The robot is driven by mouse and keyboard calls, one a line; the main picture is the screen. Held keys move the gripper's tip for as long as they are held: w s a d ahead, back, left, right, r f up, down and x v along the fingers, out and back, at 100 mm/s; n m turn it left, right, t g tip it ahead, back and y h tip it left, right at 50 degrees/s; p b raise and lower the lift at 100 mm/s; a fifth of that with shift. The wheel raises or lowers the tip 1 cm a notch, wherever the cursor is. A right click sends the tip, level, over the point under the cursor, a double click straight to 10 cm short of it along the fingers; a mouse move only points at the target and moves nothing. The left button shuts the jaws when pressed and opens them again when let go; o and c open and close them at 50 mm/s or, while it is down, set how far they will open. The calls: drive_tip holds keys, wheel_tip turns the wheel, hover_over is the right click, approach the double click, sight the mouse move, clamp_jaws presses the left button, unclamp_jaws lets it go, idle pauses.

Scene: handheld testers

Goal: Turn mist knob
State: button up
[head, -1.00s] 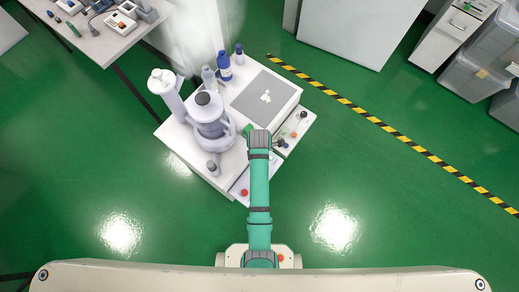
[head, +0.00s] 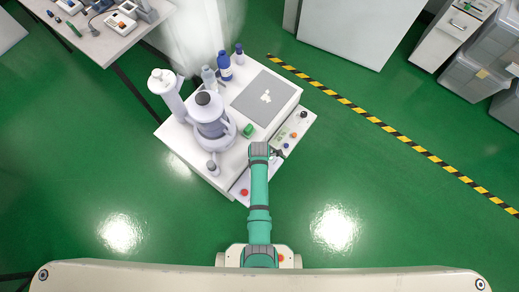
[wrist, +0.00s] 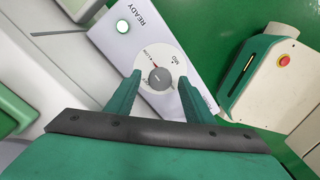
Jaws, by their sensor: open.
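In the wrist view a round grey knob (wrist: 159,79) sits at the middle of a white dial plate (wrist: 150,59) with a small red mark and the word MID. My gripper (wrist: 160,80) is open. Its two green fingers lie on either side of the knob in the picture; I cannot tell whether they touch it. In the head view my gripper (head: 277,153) is over the front panel (head: 296,127) of the white bench unit, and my arm partly hides the panel.
A red button (head: 244,192) is on the panel's near end. A large white vessel (head: 209,122), bottles (head: 224,66) and a green object (head: 248,130) stand on the unit. Open green floor lies to the right.

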drive_tip(key=c, duration=1)
drive_tip(key=shift+c, duration=0.2)
drive_tip(key=shift+m, duration=0.3)
drive_tip(key=m, duration=1.3)
drive_tip(key=shift+s+m, duration=0.1)
drive_tip(key=shift+m, duration=1.9)
